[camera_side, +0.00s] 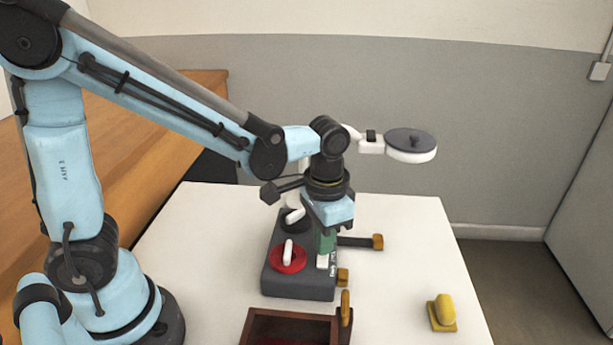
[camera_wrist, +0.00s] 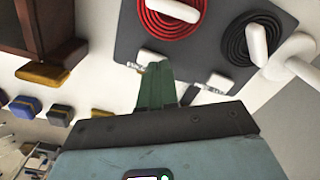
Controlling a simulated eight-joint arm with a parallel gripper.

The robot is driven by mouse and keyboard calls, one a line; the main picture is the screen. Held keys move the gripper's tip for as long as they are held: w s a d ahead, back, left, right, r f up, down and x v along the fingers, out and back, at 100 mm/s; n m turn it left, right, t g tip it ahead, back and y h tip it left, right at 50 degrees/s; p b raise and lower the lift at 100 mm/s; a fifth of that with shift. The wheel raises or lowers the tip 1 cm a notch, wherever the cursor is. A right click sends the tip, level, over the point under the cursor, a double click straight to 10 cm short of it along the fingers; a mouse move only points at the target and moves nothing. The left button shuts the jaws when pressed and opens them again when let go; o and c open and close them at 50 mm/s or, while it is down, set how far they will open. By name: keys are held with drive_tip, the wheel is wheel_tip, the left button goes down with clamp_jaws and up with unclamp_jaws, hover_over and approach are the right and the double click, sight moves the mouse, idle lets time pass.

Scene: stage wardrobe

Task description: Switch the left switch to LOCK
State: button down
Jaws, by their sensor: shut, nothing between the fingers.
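A dark grey panel (camera_side: 300,288) lies on the white table. It bears a red round switch (camera_side: 287,262) with a white lever and a black round switch (camera_side: 292,222) with a white lever farther back. In the wrist view, the red switch (camera_wrist: 168,20) is left of the black switch (camera_wrist: 235,45). Two small white blocks (camera_wrist: 150,57) (camera_wrist: 220,82) with print too small to read sit along the panel edge. My gripper (camera_side: 326,250) points down at the panel's right edge. Its green fingers (camera_wrist: 155,68) are shut and empty, beside the left white block, clear of both levers.
A brown tray (camera_side: 255,322) stands in front of the panel. Yellow-ended pieces (camera_side: 377,242) are right of it, and a yellow block (camera_side: 443,312) is farther right. A white arm with a grey disc (camera_side: 410,145) rises behind. The table's left part is clear.

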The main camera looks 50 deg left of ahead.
drive_tip(key=shift+f, duration=0.4)
drive_tip(key=shift+r, duration=3.5)
drive_tip(key=s+a+n+t, duration=0.3)
drive_tip(key=a+t, duration=0.4)
drive_tip(key=a, duration=0.1)
drive_tip(key=shift+s+a+r, duration=0.25)
drive_tip(key=shift+r, duration=0.2)
